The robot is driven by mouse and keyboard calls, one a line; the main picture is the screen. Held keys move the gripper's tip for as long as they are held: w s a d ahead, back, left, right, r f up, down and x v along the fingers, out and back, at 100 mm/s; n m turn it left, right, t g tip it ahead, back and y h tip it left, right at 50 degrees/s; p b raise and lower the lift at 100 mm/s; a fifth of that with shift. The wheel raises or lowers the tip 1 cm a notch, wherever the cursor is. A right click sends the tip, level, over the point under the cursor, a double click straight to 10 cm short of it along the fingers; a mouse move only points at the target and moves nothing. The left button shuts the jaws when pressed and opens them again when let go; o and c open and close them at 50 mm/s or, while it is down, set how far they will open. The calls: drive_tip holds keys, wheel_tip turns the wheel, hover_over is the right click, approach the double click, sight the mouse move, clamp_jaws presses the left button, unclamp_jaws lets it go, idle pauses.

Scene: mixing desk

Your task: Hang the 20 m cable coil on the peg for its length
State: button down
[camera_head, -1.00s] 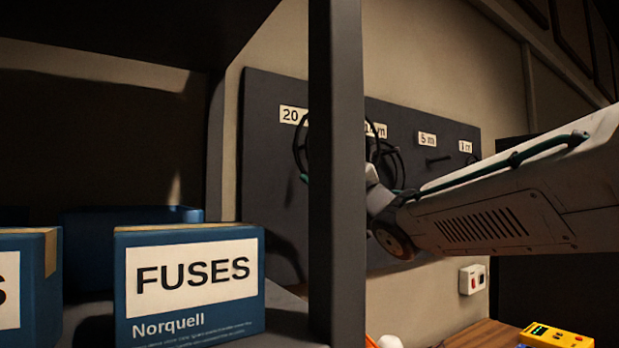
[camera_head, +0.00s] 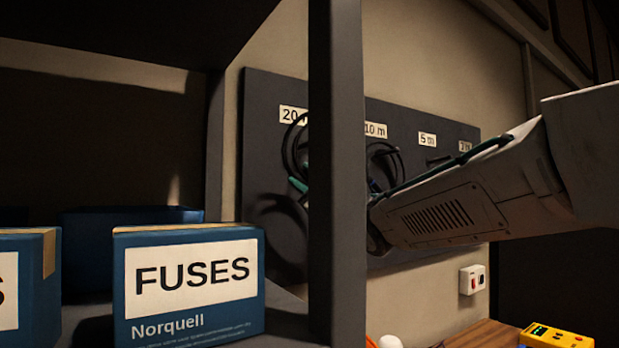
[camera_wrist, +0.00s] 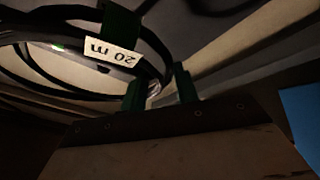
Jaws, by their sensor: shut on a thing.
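The 20 m cable coil (camera_head: 287,150) is a dark loop in front of the peg board, just below the 20 m label (camera_head: 291,115). Its right part is hidden behind a dark post. In the wrist view, the coil's white "20 m" tag (camera_wrist: 113,52) shows on the loop. My gripper (camera_wrist: 160,88), with green fingers, is shut on the coil's near edge. One green fingertip shows left of the post in the head view. The 20 m peg is not visible, so I cannot tell whether the coil is around it.
Another dark coil (camera_head: 398,160) hangs below the 10 m label (camera_head: 375,130). The 5 m peg (camera_head: 438,159) looks bare. The dark post (camera_head: 337,180) stands in front of the board. A blue fuses box (camera_head: 190,318) sits on the shelf at left. A yellow meter (camera_head: 556,338) lies on the desk.

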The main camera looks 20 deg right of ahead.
drive_tip(key=shift+w+a+f, duration=0.2)
drive_tip(key=shift+w+a, duration=0.1)
drive_tip(key=shift+w, duration=1.1)
drive_tip(key=shift+w+a+f, duration=0.25)
drive_tip(key=shift+w, duration=1.2)
drive_tip(key=shift+w+a+f, duration=0.2)
drive_tip(key=shift+w+a, duration=0.1)
drive_tip(key=shift+w, duration=1.1)
drive_tip(key=shift+w+f, duration=0.1)
drive_tip(key=shift+f, duration=0.2)
drive_tip(key=shift+f, duration=0.1)
drive_tip(key=c, duration=1)
unclamp_jaws()
drive_tip(key=shift+o, duration=0.2)
drive_tip(key=o, duration=0.8)
drive_tip(key=shift+d+f, duration=0.1)
drive_tip(key=shift+c, duration=0.2)
drive_tip(key=shift+o, duration=0.2)
drive_tip(key=shift+f, duration=0.1)
drive_tip(key=shift+c, duration=0.3)
